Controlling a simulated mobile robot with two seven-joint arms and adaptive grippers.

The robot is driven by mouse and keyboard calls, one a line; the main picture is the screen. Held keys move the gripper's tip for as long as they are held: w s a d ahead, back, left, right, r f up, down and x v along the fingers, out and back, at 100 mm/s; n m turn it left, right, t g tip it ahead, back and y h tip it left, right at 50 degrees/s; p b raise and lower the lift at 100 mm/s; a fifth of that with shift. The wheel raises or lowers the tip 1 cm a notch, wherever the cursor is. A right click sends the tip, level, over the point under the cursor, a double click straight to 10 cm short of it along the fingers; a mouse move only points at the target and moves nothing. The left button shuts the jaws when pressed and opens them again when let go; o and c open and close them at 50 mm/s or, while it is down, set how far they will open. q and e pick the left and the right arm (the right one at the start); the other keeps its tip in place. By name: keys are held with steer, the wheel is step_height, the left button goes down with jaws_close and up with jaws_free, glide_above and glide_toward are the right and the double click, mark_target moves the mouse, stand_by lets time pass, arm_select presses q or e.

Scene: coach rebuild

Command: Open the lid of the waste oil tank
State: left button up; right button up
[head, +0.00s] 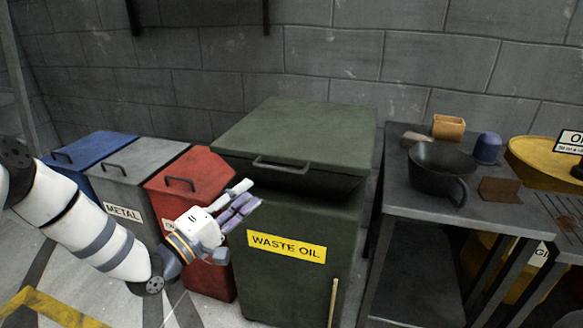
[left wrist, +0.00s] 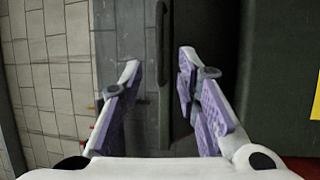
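The waste oil tank (head: 270,285) is a dark green bin with a yellow "WASTE OIL" label. Its green lid (head: 300,135) lies on top, with a bar handle (head: 281,165) at its front edge. A dark band shows under that edge; I cannot tell whether it is a gap. My left gripper (head: 251,193) is open and empty in front of the tank, below and left of the handle. In the left wrist view the handle (left wrist: 163,60) appears between the spread purple-padded fingers (left wrist: 160,62), ahead of them. My right gripper is not in view.
Red (head: 200,175), grey (head: 145,160) and blue (head: 90,150) bins stand left of the tank. A metal table (head: 405,195) with a dark pan (head: 440,165) and small items stands close on its right. A block wall (head: 300,60) is behind.

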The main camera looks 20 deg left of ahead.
mark_target(277, 170)
arm_select(q)
steer(key=x, duration=1.1)
steer(key=shift+s+d+b, duration=0.1)
steer(key=shift+b, duration=0.25)
steer(key=shift+c, duration=0.4)
jaws_close()
